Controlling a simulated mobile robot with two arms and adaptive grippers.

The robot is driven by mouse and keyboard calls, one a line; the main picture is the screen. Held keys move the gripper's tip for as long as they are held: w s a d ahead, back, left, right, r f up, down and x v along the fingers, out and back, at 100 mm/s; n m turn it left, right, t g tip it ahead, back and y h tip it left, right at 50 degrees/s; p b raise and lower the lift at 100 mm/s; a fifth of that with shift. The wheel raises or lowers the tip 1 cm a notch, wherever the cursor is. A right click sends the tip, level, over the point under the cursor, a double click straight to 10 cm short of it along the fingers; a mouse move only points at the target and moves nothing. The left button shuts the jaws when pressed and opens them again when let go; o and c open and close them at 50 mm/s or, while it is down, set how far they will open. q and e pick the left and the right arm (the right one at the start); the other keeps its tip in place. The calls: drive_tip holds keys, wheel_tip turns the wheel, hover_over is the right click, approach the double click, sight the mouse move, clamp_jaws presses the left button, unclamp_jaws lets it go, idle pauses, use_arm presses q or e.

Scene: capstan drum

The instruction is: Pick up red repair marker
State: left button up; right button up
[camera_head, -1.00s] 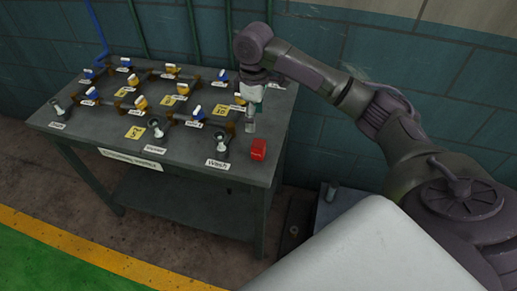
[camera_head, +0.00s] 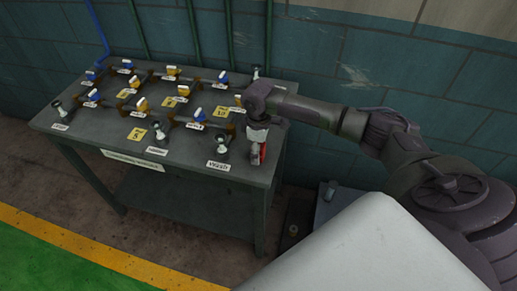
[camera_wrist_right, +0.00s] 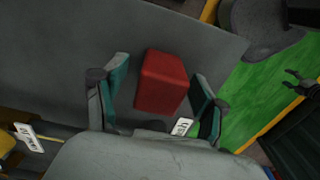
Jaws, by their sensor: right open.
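The red repair marker (camera_wrist_right: 161,82) is a red block on the grey table top. In the right wrist view it lies between the two parted fingers of my right gripper (camera_wrist_right: 158,92), with a visible gap on each side. In the head view my right gripper (camera_head: 257,152) points down at the table's right front corner. My left gripper does not show in the head view.
The table (camera_head: 190,165) carries several blue- and yellow-handled valves (camera_head: 198,114) on pipes. A "Wash" label (camera_head: 218,166) and a valve (camera_head: 222,144) stand left of my right gripper. The tiled wall (camera_head: 330,60) is behind. A small dark claw-like shape (camera_wrist_right: 300,84) is unclear.

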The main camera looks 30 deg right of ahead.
drive_tip(key=shift+f, duration=0.4)
drive_tip(key=c, duration=1.1)
drive_tip(key=shift+c, duration=0.9)
drive_tip(key=shift+r, duration=0.15)
